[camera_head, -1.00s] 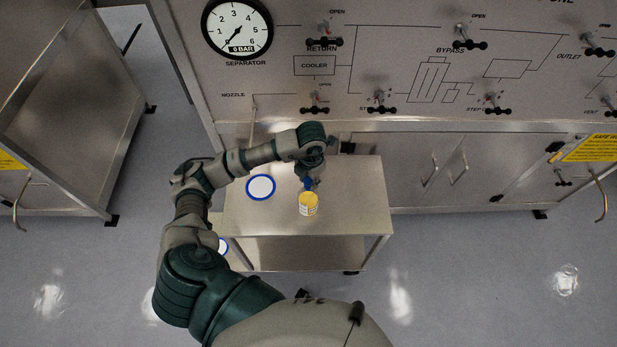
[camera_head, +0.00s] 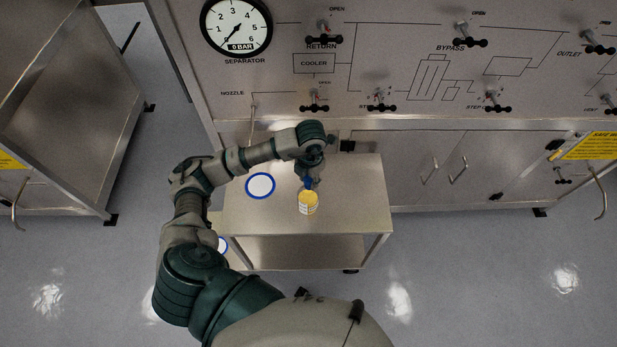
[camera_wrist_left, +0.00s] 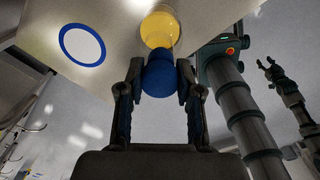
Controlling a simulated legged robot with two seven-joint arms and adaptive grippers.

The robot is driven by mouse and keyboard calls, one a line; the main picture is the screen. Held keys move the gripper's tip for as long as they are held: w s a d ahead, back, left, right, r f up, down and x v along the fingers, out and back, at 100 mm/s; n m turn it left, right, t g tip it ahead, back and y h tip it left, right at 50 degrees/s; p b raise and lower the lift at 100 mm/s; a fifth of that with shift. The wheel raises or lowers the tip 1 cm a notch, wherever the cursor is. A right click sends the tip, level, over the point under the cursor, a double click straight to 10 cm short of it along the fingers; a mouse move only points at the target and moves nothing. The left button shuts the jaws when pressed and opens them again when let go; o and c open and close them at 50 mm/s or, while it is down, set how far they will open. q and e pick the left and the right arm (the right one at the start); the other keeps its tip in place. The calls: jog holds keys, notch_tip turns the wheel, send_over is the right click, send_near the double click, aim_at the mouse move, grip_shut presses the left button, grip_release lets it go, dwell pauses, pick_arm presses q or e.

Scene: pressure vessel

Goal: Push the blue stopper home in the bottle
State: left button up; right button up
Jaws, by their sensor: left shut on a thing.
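A bottle with yellow contents (camera_head: 308,204) stands upright on the small steel table. It also shows in the wrist view (camera_wrist_left: 159,29), beyond the stopper. The blue stopper (camera_head: 308,183) is at the bottle's top; in the wrist view it is a rounded blue body (camera_wrist_left: 159,76) lined up with the bottle. My left gripper (camera_head: 311,180) is above the bottle, and in the wrist view its two fingers (camera_wrist_left: 159,84) are shut on the stopper from both sides. How deep the stopper sits in the neck is hidden. A small claw, apparently my right gripper (camera_wrist_left: 268,68), shows far right in the wrist view.
The steel table (camera_head: 355,205) has free room right of the bottle. A white disc with blue rim (camera_head: 261,186) lies on it to the left. Behind stands a panel with a gauge (camera_head: 237,27) and several valve handles. A steel cabinet (camera_head: 70,110) is at the left.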

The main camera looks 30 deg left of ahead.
aim_at(308, 184)
pick_arm(q)
jog(key=shift+a, duration=0.3)
jog(key=shift+b, duration=0.3)
dwell(0.5)
jog(key=shift+f+b, duration=1.5)
jog(key=shift+f, duration=0.25)
jog(key=o, duration=1.1)
jog(key=shift+r, duration=0.1)
notch_tip(308, 184, up, 12)
jog(key=shift+d+f, duration=0.15)
